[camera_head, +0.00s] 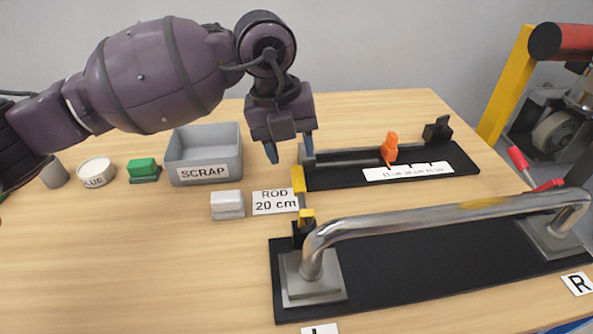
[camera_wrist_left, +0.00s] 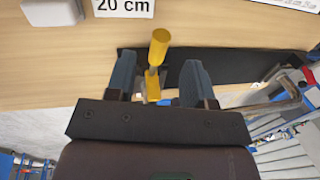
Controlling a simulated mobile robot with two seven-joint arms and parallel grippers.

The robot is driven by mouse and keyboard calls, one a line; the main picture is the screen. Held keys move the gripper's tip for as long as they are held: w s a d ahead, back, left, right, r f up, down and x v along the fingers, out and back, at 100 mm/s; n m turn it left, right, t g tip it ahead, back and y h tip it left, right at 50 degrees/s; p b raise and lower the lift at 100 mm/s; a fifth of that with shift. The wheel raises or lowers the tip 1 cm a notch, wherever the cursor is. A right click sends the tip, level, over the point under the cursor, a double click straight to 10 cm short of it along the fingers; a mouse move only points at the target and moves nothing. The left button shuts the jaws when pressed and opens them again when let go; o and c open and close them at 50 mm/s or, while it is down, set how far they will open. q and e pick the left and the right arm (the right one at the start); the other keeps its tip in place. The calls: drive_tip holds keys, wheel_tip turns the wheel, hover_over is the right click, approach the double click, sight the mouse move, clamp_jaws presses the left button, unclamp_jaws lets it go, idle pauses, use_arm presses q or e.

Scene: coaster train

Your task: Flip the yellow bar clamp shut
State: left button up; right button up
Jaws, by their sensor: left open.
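The yellow bar clamp (camera_head: 299,180) stands at the left end of the black base plate (camera_head: 420,265), by the left foot of the chrome bar (camera_head: 430,216). Its yellow handle points up, and a smaller yellow part (camera_head: 306,216) sits below it. My left gripper (camera_head: 290,150) is open above and behind the handle, pointing down. In the left wrist view the clamp handle (camera_wrist_left: 158,48) shows between the two blue fingertips (camera_wrist_left: 158,78), with space on both sides. I cannot tell whether a finger touches it. My right gripper is not in view.
A black fixture (camera_head: 330,180) with an orange stop (camera_head: 390,148) lies behind the chrome bar. A grey SCRAP bin (camera_head: 205,150), a green block (camera_head: 143,168), a glue pot (camera_head: 95,172) and a white block (camera_head: 227,204) stand left. The front left table is clear.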

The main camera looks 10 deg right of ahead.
sight(296, 168)
use_arm(q)
drive_tip(key=f, duration=0.4)
drive_tip(key=d+f+b, duration=0.1)
drive_tip(key=f, duration=0.1)
drive_tip(key=shift+d, duration=0.1)
drive_tip(key=shift+c, duration=0.5)
clamp_jaws()
